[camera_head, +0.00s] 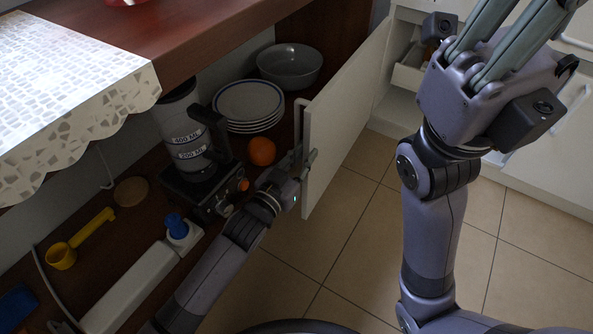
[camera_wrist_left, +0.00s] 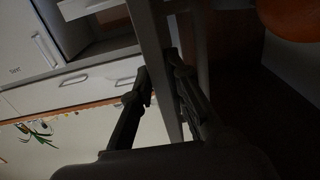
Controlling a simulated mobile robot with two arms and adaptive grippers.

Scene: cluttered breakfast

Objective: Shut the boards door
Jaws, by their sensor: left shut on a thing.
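A white cabinet door (camera_head: 345,110) stands open in the head view, its near edge towards me, with a bar handle (camera_head: 298,125) on its left face. I see no label telling whether it is the boards door. My left gripper (camera_head: 304,158) is shut on the near edge of this door, one finger on each face. In the left wrist view the door edge (camera_wrist_left: 152,50) runs between the two fingers (camera_wrist_left: 165,95). My right gripper (camera_head: 535,8) is raised at the upper right, and its fingertips are cut off by the frame.
Stacked plates (camera_head: 248,103), a grey bowl (camera_head: 290,66), an orange (camera_head: 262,151) and a blender-like appliance (camera_head: 186,135) stand on the brown surface left of the door. A white drawer (camera_head: 408,72) is open behind the door. The tiled floor (camera_head: 345,240) is clear.

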